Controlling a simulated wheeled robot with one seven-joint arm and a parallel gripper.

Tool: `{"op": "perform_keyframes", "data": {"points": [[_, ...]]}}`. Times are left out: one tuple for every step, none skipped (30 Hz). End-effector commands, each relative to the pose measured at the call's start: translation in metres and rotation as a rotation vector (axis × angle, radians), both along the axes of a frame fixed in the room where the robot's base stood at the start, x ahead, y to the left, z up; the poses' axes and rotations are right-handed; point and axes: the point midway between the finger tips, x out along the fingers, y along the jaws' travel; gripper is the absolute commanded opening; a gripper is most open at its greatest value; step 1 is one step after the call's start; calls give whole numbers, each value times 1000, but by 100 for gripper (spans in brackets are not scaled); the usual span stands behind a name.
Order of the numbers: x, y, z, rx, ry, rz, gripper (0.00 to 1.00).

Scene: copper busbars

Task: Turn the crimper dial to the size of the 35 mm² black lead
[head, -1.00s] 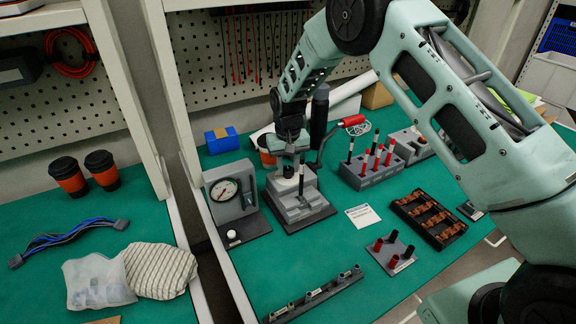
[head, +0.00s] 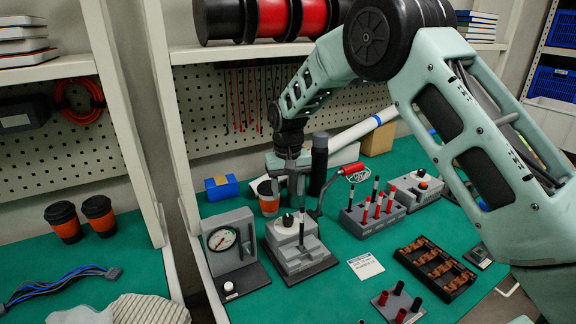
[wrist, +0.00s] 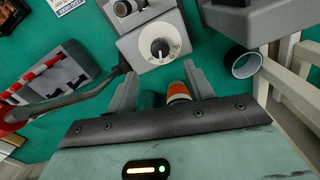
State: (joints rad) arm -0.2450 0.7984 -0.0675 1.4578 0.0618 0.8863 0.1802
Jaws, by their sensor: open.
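The grey crimper (head: 300,262) stands on the left part of the bench, with its dial (head: 288,220) on top. In the wrist view the dial (wrist: 160,48) is a black knob on a white face; its markings are too small to read. My gripper (wrist: 160,84) is open and empty, its fingers pointing towards the dial with a gap. In the head view my gripper (head: 289,188) hangs above the crimper. A black lead (head: 302,228) with a light band stands upright at the crimper; its size cannot be read. Other black and red leads stand in the grey rack (head: 362,228).
A gauge (head: 222,240) stands left of the crimper. The red-gripped handle (head: 352,169) sticks out to its right. A white card (head: 366,266) and busbar tray (head: 434,270) lie right.

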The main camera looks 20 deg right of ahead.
Motion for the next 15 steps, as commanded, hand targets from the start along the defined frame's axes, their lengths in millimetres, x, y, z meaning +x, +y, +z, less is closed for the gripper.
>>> {"op": "perform_keyframes", "data": {"points": [[1,0,12,1,-5,0,52],[1,0,20,1,-5,0,52],[1,0,29,1,-5,-1,52],[0,0,35,1,-4,-1,52],[1,0,42,2,-5,-1,52],[1,0,50,1,-4,-1,52],[1,0,55,2,-4,-1,52],[1,0,60,1,-3,-1,52],[1,0,66,1,-4,-1,52],[1,0,70,1,-3,-1,52],[0,0,74,1,-2,-1,52],[1,0,78,1,-2,-1,52],[1,0,81,1,-2,-1,52],[0,0,83,1,-1,-1,52],[0,0,85,1,-1,-1,52]]}}
